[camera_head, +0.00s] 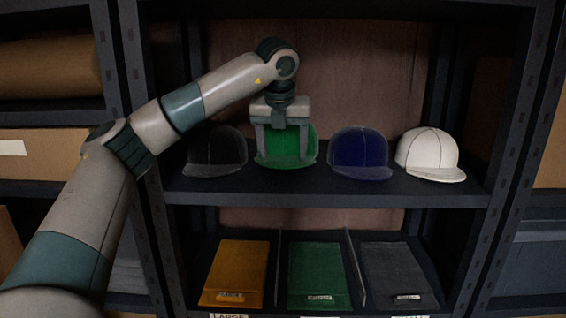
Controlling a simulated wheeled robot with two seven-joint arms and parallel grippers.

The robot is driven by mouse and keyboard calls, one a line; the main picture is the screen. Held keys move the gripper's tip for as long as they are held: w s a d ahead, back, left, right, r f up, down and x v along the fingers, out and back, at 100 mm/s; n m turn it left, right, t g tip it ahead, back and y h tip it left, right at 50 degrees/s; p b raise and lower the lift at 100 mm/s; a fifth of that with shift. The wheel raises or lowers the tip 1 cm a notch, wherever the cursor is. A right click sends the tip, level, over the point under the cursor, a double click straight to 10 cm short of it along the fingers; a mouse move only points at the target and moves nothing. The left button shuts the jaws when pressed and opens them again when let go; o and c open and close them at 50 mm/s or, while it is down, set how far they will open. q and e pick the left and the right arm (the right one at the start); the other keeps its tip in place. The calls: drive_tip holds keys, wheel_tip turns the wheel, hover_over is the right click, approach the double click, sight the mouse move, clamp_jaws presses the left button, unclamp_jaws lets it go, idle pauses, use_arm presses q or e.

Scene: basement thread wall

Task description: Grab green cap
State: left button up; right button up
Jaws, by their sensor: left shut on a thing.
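The green cap (287,160) is on the middle shelf, second from the left in a row of caps. My left gripper (281,151) comes down over it from above, its two fingers pointing downward. It is shut on the green cap, and its fingers hide part of the crown. The cap's brim faces the front, and I cannot tell whether the cap is clear of the shelf. My right gripper is not in view.
A black cap (214,150) is close on the left. A navy cap (359,152) and a white cap (430,152) are on the right. The dark shelf (330,190) has upright posts at both sides. Below are orange (238,270), green (317,272) and grey (394,272) folded items between dividers.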

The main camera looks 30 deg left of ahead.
use_arm(q)
drive_tip(key=shift+r, duration=0.4)
drive_tip(key=s+d+b, duration=0.1)
drive_tip(key=s, duration=0.2)
drive_tip(key=s+d+b, duration=0.2)
drive_tip(key=s, duration=0.1)
drive_tip(key=s+d+b, duration=0.1)
drive_tip(key=s, duration=0.1)
drive_tip(key=shift+s+d+f+b, duration=0.15)
drive_tip(key=shift+s+d+b, duration=0.05)
drive_tip(key=shift+s+b, duration=0.2)
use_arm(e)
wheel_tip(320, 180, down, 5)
use_arm(q)
drive_tip(key=s+d+b, duration=0.1)
drive_tip(key=s+d, duration=0.2)
drive_tip(key=s, duration=0.4)
drive_tip(key=shift+s+d+r, duration=0.2)
drive_tip(key=shift+d, duration=0.15)
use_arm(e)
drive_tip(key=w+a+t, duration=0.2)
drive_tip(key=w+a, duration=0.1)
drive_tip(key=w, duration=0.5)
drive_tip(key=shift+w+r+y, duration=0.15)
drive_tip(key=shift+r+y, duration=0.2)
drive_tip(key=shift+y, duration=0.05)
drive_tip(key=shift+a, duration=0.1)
